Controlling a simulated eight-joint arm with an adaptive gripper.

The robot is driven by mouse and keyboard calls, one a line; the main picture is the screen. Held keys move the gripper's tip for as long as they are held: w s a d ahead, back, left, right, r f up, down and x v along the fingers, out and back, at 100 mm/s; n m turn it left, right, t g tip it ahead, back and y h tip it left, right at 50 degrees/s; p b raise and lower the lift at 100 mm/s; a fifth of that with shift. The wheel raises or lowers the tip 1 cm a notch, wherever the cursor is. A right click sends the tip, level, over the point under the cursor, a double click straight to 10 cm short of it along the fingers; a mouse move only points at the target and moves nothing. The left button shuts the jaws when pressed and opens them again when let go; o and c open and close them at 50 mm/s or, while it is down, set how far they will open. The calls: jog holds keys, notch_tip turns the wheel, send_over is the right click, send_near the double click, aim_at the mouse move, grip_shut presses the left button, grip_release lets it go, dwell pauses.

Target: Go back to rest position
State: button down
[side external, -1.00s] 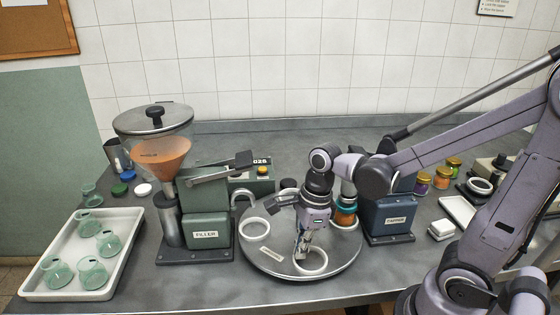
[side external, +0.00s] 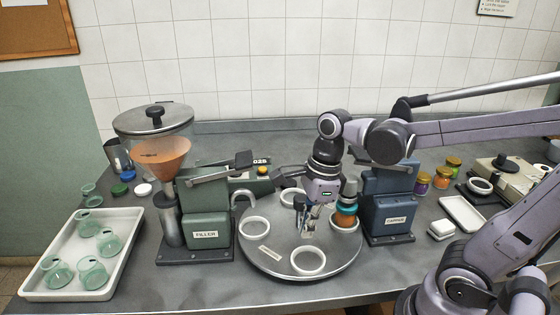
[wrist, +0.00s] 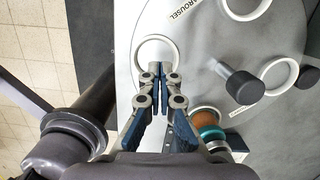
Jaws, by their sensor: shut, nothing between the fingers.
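My gripper (side external: 308,229) hangs over the middle of the round grey carousel (side external: 268,262), pointing down, and is shut and empty. In the wrist view its fingertips (wrist: 157,75) are together, in front of a white ring holder (wrist: 155,51). The carousel carries several white rings; the front ring (side external: 308,261) is empty, and so is the left ring (side external: 254,228). A jar with orange contents and a teal band (side external: 346,214) stands in the right ring, under the capper (side external: 388,200). It also shows in the wrist view (wrist: 207,121).
The green filler (side external: 207,214) with its orange hopper stands left of the carousel. A white tray (side external: 134,212) at far left holds several empty green jars. Lidded jars (side external: 441,178) stand behind the capper on the right. A small white tray (side external: 462,213) and a white block (side external: 441,229) lie right.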

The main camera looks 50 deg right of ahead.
jog(key=shift+s+d+r, duration=0.1)
jog(key=shift+s+r, duration=0.05)
jog(key=shift+r, duration=0.65)
jog(key=shift+s+d+r, duration=0.1)
jog(key=shift+r, duration=0.7)
jog(key=n+t, duration=0.2)
jog(key=n, duration=0.6)
jog(key=w+d+f+n+t+h, duration=0.1)
jog(key=n+t, duration=0.1)
jog(key=n, duration=0.7)
jog(key=d+f+n+t, duration=0.1)
jog(key=n+t, duration=0.1)
jog(key=n, duration=0.6)
jog(key=shift+w+d+n+h, duration=0.1)
jog(key=shift+w+n+h, duration=0.2)
jog(key=shift+n, duration=0.1)
